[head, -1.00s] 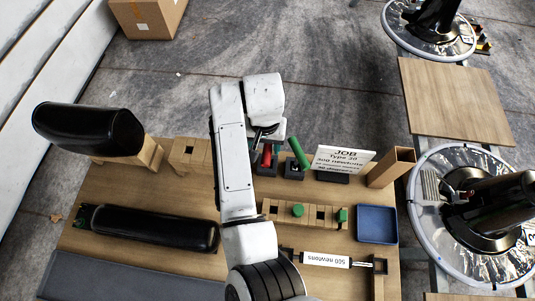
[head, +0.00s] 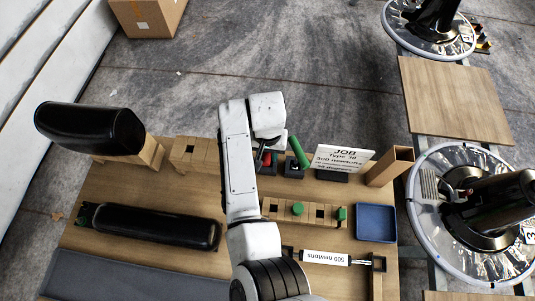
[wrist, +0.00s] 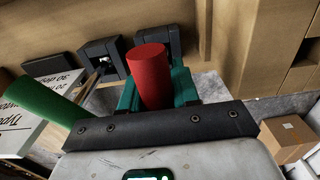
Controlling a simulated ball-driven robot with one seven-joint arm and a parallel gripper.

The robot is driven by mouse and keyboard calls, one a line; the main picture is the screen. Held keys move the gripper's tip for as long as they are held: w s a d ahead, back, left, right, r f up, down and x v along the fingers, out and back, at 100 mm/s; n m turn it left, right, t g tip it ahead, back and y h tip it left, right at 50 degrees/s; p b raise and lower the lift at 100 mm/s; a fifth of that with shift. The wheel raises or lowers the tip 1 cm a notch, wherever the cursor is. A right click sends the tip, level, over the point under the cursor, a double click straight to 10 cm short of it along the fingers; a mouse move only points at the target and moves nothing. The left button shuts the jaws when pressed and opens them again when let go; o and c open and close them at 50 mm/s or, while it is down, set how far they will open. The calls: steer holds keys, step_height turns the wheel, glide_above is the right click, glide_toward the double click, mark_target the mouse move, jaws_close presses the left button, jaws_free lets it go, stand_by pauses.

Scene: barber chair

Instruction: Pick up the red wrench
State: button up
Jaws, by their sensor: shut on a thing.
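The red wrench shows its red round handle between the jaws in the wrist view (wrist: 150,75). My gripper (wrist: 157,88) has its green pads shut on both sides of that handle. In the head view a little of the red wrench (head: 266,158) shows below my gripper (head: 267,147), at the left black holder (head: 267,168). The wrench's lower end is hidden, so I cannot tell whether it still sits in the holder. A green-handled wrench (head: 298,152) leans in the black holder to its right and also shows at left in the wrist view (wrist: 42,98).
A white job sign (head: 342,158) stands right of the green wrench. A wooden block (head: 390,167), a blue tray (head: 376,223), a row of wooden blocks (head: 325,215) and black cushions (head: 155,227) occupy the wooden bench (head: 180,265). Chair bases stand at right.

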jaws_close()
steer(key=shift+r, duration=0.15)
